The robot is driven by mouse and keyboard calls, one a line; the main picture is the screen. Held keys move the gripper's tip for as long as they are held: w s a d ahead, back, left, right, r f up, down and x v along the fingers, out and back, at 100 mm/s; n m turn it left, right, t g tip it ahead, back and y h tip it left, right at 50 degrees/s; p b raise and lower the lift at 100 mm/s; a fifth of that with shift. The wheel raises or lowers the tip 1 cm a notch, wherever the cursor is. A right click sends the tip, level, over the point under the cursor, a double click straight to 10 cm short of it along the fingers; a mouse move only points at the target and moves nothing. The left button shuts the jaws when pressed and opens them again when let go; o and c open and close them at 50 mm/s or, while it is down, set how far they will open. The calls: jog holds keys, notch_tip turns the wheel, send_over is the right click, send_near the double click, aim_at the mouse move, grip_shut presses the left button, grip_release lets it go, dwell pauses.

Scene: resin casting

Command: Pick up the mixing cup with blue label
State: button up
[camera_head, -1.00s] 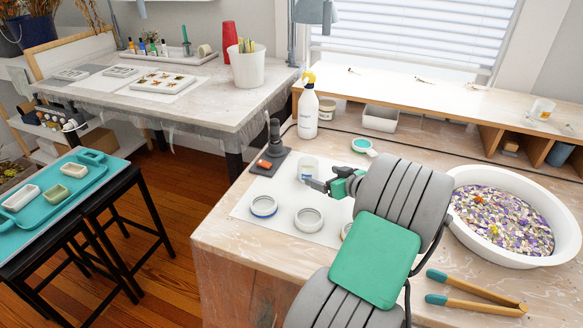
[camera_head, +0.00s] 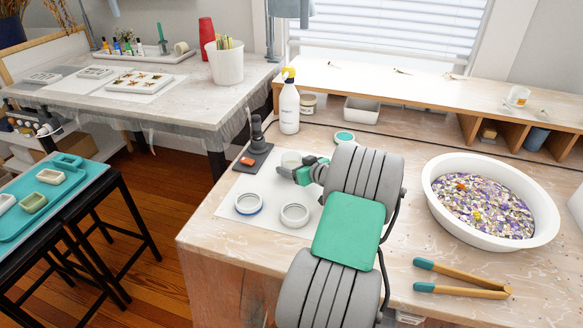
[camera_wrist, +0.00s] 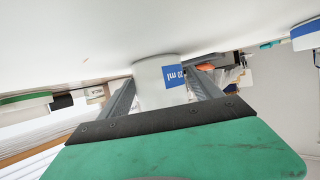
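The mixing cup with blue label (camera_wrist: 150,84) is whitish, and its blue label (camera_wrist: 173,75) shows "ml" upside down in the wrist view. In the head view the cup (camera_head: 291,158) stands on the white sheet, partly hidden behind my gripper (camera_head: 284,171). In the wrist view the two grey fingers of my gripper (camera_wrist: 160,88) are apart, one on each side of the cup. Whether they touch it is not clear. The cup appears to rest on the sheet.
Two round rimmed containers, one blue-banded (camera_head: 248,203) and one white (camera_head: 295,215), stand near on the sheet. A dark stand (camera_head: 256,145) is behind left and a spray bottle (camera_head: 289,108) behind. A white basin (camera_head: 431,205) and tongs (camera_head: 462,285) are at right.

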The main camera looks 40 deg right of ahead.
jog(key=c, duration=1.2)
jog(key=shift+o, duration=0.2)
jog(key=shift+r, duration=0.1)
